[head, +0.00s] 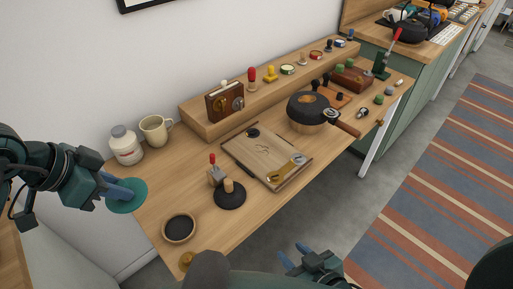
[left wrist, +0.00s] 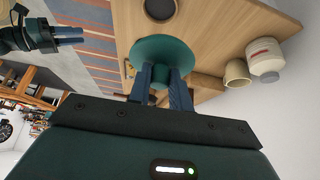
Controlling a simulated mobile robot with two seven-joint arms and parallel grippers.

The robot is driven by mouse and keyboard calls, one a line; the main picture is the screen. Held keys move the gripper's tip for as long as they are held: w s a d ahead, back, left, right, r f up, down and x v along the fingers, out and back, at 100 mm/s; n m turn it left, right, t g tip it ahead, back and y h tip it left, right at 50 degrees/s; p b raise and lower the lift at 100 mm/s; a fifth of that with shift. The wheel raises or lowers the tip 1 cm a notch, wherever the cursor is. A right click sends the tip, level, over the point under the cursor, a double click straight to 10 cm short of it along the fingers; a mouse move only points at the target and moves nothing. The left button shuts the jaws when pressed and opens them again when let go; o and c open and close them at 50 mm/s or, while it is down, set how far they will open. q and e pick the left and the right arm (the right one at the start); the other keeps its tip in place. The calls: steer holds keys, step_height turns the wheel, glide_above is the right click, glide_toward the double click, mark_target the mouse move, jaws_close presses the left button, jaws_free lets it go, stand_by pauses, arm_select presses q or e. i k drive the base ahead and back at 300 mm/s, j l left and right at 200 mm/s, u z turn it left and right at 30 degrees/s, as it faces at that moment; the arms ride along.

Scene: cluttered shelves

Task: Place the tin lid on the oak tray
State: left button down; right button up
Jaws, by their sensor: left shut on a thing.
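The tin lid (head: 129,199), a round dark-green disc, is held in my left gripper (head: 122,188) at the left end of the table. In the left wrist view the lid (left wrist: 153,48) sits at the tips of the blue fingers (left wrist: 160,80), which are shut on it. The oak tray (head: 254,160) lies on the middle of the table, to the right of the lid and apart from it. A black round piece (head: 253,133) and a brass-coloured tool (head: 284,170) lie on the tray. My right gripper (head: 295,258) is open and empty in front of the table.
A white jar (head: 125,146) and cream mug (head: 155,129) stand behind the lid. A dark-filled bowl (head: 179,228) and a black-based stand (head: 230,196) are between lid and tray. The tray's middle is bare.

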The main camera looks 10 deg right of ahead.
mark_target(261, 146)
steer(key=i+l, duration=0.15)
steer(key=l, duration=0.25)
steer(key=i+l, duration=0.15)
steer(key=l, duration=0.25)
steer(key=i+l, duration=0.15)
steer(key=l, duration=0.25)
steer(key=i+l, duration=0.15)
steer(key=l, duration=0.25)
steer(key=i+l+u, duration=0.1)
steer(key=l, duration=0.3)
steer(key=i, duration=0.05)
